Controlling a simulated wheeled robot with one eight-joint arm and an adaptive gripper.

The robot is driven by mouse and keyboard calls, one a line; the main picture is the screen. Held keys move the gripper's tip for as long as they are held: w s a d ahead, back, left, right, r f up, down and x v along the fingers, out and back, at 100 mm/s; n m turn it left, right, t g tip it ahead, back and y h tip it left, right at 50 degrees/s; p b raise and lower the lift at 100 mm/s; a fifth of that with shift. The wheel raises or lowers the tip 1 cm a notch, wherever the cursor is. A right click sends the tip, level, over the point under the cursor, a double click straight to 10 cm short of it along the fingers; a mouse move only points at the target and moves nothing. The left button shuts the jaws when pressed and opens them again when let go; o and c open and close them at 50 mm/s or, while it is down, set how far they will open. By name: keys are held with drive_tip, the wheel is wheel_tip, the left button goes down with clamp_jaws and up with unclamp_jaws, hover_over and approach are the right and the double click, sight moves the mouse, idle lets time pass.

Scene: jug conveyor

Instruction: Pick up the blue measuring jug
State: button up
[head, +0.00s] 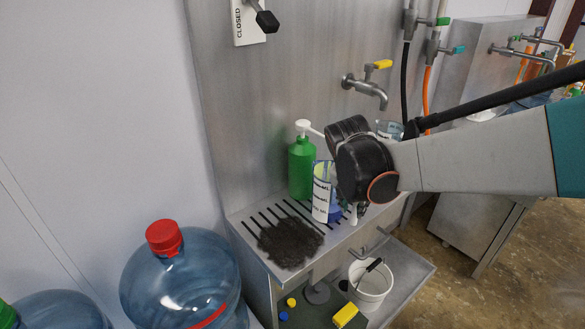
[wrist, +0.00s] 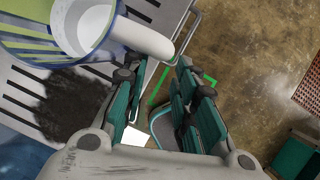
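The blue measuring jug (head: 322,192) appears to be the pale, printed vessel with blue parts on the slotted drain shelf, beside a green pump bottle (head: 301,168). My gripper's dark housing hides its right side. In the wrist view, the jug (wrist: 60,58) is large at upper left, with a translucent blue rim and a pale, rounded part sticking out to the right. My gripper (wrist: 162,72) is open, its two fingers apart with nothing held between them. The pale part is just above the left finger; I cannot tell whether they touch.
A steel back panel with a yellow-handled tap (head: 368,88) stands behind. Below are a white bucket (head: 372,290) and a yellow sponge (head: 345,316). A red-capped water bottle (head: 180,280) stands at left.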

sight(354, 211)
drive_tip(key=b+x, duration=0.3)
drive_tip(key=x, duration=0.5)
drive_tip(key=shift+w+a+f, duration=0.1)
drive_tip(key=shift+w, duration=0.15)
drive_tip(key=shift+c, duration=0.5)
clamp_jaws()
